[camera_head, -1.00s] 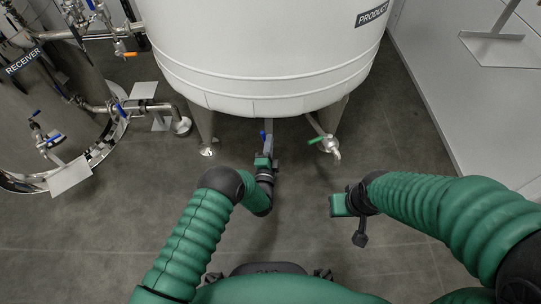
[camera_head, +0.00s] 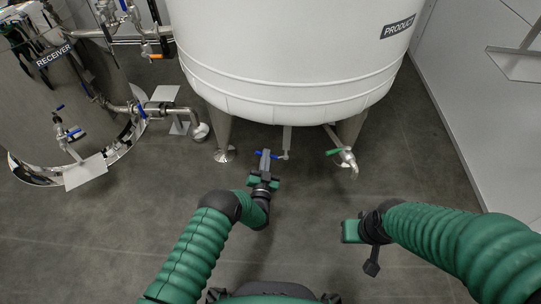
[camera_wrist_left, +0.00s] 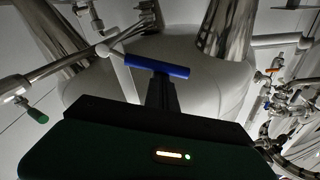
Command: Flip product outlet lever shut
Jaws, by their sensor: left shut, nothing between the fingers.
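The white product tank (camera_head: 290,60) has an outlet pipe (camera_head: 287,138) beneath it. A blue lever (camera_head: 277,156) on this outlet lies crosswise to the pipe. In the left wrist view the blue lever (camera_wrist_left: 157,66) lies across, just beyond my fingertips. My left gripper (camera_head: 265,156) is shut and empty, its fingers overlapping the lever in the head view; I cannot tell whether they touch. It also shows in the left wrist view (camera_wrist_left: 161,85). My right gripper (camera_head: 350,231) is off to the right above the floor, apart from the tank; its fingers are unclear.
A green-handled valve (camera_head: 334,152) hangs to the right of the blue lever, near a tank leg (camera_head: 353,132). Another tank leg (camera_head: 223,140) stands on the left. The steel receiver tank (camera_head: 70,100) with blue-handled valves is at the far left. Open floor lies below the tank.

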